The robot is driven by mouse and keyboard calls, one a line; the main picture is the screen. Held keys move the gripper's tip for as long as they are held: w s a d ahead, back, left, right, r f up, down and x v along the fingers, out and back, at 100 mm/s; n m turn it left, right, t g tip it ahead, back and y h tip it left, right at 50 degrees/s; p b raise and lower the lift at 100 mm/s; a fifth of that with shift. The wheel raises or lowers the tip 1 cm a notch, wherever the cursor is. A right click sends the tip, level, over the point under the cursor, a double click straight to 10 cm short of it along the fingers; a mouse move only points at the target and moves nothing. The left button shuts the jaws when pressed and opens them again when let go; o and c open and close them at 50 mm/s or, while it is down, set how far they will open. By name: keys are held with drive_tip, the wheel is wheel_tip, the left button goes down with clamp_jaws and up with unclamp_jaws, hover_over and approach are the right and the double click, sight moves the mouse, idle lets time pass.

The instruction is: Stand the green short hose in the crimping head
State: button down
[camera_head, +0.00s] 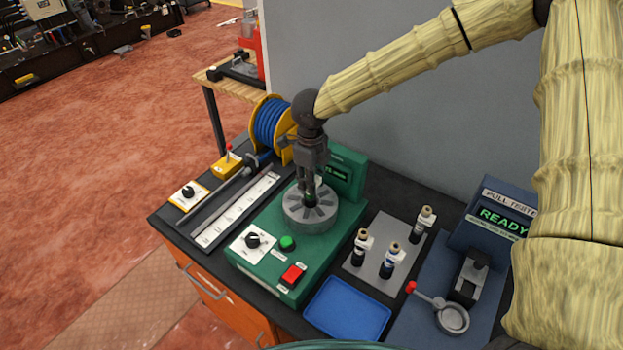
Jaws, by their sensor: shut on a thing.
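The crimping head (308,220) is a round grey ring with dark radial slots on top of the green crimping machine (262,220). My gripper (311,186) points straight down over this head and is shut on the green short hose (310,197). Only a small dark, greenish part of the hose shows between and below the fingers; the rest is hidden by them. The hose appears upright over the middle of the head. I cannot tell how far its lower end is inside the opening.
Several fitted hoses stand on a grey plate (355,272) to the right. A blue tray (347,307) lies in front, and the pull tester (488,225) stands far right. The machine's display box (345,172) is close behind my gripper. A blue hose reel (270,122) stands behind left.

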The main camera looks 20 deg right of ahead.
drive_tip(key=shift+f, duration=0.55)
idle(0.4)
drive_tip(key=c, duration=1.5)
unclamp_jaws()
drive_tip(key=shift+r, duration=0.1)
drive_tip(key=shift+r+p, duration=1.95)
drive_tip(key=shift+r, duration=0.75)
drive_tip(key=shift+s+r, duration=0.1)
drive_tip(key=shift+r, duration=2.6)
